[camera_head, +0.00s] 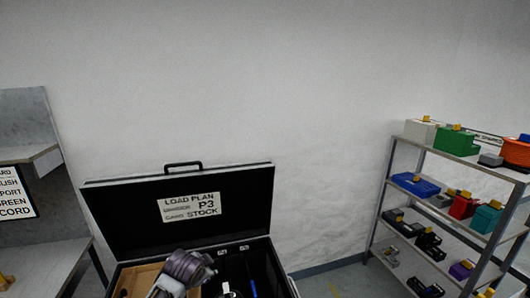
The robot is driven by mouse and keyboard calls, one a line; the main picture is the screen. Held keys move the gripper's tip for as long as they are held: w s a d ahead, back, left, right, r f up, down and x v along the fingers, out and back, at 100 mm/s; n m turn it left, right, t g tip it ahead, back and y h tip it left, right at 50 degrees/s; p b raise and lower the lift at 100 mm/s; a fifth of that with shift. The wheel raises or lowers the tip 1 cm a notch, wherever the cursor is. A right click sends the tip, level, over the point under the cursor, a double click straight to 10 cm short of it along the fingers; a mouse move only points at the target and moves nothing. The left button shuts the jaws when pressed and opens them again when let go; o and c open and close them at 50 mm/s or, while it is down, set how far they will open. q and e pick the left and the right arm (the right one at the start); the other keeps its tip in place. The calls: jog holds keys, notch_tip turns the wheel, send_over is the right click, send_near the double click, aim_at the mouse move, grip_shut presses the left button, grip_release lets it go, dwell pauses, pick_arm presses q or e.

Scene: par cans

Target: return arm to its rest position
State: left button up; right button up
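No gripper fingers are clearly visible in the head view. A grey, rounded, jointed part that looks like one of my arms rises from the bottom edge, in front of the open black case (125,215). I cannot tell which arm it belongs to. The case's lower part is cut off by the bottom edge.
A metal shelf rack (388,165) at right holds boxes, including a green one (456,140) and a blue one (413,184). A grey bench (45,262) with a printed sign (15,192) stands at left. Some floor is clear between case and rack.

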pick_arm(q)
jog(key=s+a+f+n+g, duration=0.1)
jog(key=s+f+n+g, duration=0.2)
jog(key=s, duration=1.2)
jog(key=s+a+f+n+g, duration=0.1)
jog(key=s+f+n, duration=0.35)
jog(key=s, duration=0.95)
notch_tip(320, 180, down, 34)
jog(key=s+g+b, duration=0.2)
jog(key=s, duration=0.1)
jog(key=s+a+f+b, duration=0.1)
jog(key=s+a+f, duration=0.1)
jog(key=s+f, duration=0.9)
jog(key=s+a+f+g+b, duration=0.1)
jog(key=s+a+f, duration=0.1)
jog(key=s+f, duration=0.9)
jog(key=shift+a, duration=0.15)
